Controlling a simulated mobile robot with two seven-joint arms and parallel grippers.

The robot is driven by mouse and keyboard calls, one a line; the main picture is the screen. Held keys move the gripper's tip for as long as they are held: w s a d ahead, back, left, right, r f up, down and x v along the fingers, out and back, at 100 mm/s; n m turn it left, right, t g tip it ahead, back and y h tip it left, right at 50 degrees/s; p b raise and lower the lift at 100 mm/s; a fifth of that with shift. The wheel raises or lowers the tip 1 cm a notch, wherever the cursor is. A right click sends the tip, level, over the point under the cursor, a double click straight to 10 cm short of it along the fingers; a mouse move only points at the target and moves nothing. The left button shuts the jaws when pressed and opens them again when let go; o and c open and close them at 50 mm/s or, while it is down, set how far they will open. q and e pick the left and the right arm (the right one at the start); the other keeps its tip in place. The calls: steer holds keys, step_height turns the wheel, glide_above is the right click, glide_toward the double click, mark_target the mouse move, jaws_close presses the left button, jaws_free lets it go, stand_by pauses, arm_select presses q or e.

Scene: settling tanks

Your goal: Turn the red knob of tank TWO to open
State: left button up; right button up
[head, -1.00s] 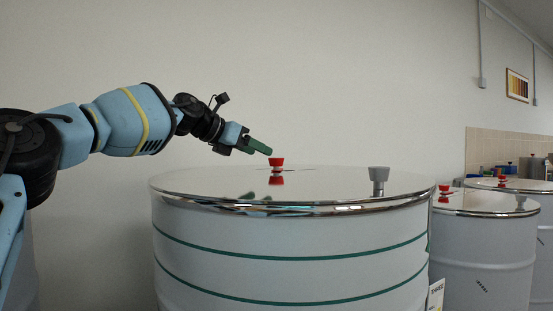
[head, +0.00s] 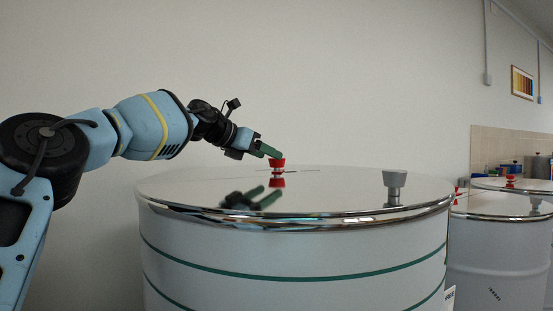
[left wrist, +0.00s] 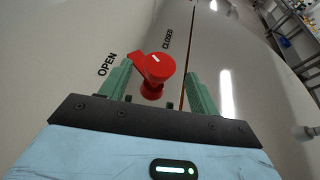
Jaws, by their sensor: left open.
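The red knob (head: 277,163) stands on the shiny lid of the nearest tank (head: 290,245), whose white side has two green bands. My left gripper (head: 272,153) reaches it from the left, with its green fingertips at the knob's upper left. In the left wrist view the red knob (left wrist: 155,75) lies between the two open green fingers; whether either touches it I cannot tell. It has a small white mark on top. The OPEN label (left wrist: 107,64) is left of the knob and the CLOSED label (left wrist: 167,38) is above it. My right gripper is not in view.
A grey knob (head: 395,182) stands on the same lid, to the right. Another tank (head: 490,255) with dark slanted marks stands behind at the right, with a further red knob (head: 510,181) beyond.

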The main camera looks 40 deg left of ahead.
mark_target(277, 165)
arm_select(q)
steer(key=shift+x, duration=2.35)
steer(key=shift+r, duration=0.1)
steer(key=c, duration=0.9)
